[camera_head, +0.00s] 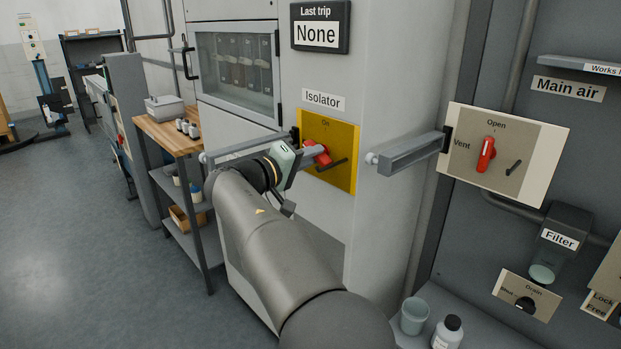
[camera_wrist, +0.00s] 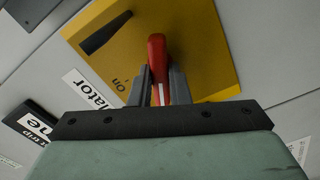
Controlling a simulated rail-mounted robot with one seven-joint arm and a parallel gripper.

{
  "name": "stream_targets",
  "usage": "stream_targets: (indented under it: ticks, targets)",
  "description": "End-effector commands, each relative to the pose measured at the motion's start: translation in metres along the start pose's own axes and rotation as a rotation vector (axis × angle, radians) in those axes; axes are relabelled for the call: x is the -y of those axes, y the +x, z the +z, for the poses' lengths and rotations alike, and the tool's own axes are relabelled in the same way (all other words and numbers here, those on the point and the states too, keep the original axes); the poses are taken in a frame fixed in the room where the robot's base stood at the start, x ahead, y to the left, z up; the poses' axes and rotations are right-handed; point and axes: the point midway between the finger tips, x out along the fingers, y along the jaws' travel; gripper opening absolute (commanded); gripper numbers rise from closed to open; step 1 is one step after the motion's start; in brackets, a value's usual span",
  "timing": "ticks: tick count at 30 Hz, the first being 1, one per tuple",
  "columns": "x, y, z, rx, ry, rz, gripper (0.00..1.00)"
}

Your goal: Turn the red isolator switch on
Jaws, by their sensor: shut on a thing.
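The red isolator switch (camera_head: 318,154) sits on a yellow plate (camera_head: 345,140) under the "Isolator" label (camera_head: 323,101). "On" is printed near the top of the plate. In the wrist view the red handle (camera_wrist: 157,55) stands between the two dark fingers, in front of the yellow plate (camera_wrist: 205,50). My gripper (camera_wrist: 159,88) is shut on the handle. In the head view my gripper (camera_head: 304,156) reaches the switch from the left, and my arm hides the lower left of the plate. The handle's exact angle is hard to tell.
A dark pointer bar (camera_head: 331,165) is on the yellow plate. A grey bracket arm (camera_head: 410,152) juts out to the right of the cabinet. Another red valve handle (camera_head: 486,155) is on the Main air panel. A workbench (camera_head: 168,133) stands at left; the floor (camera_head: 80,230) there is clear.

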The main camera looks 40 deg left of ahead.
Motion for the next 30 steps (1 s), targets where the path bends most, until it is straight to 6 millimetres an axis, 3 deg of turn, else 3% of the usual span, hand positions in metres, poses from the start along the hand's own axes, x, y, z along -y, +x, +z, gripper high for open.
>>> stream_targets:
  ticks: [1,30]
  targets:
    - [0.0081,-0.0013,0.0029,-0.003,0.047,0.000,0.00]
    - [0.0016,-0.0009,-0.0001,-0.003,0.932,-0.001,0.00]
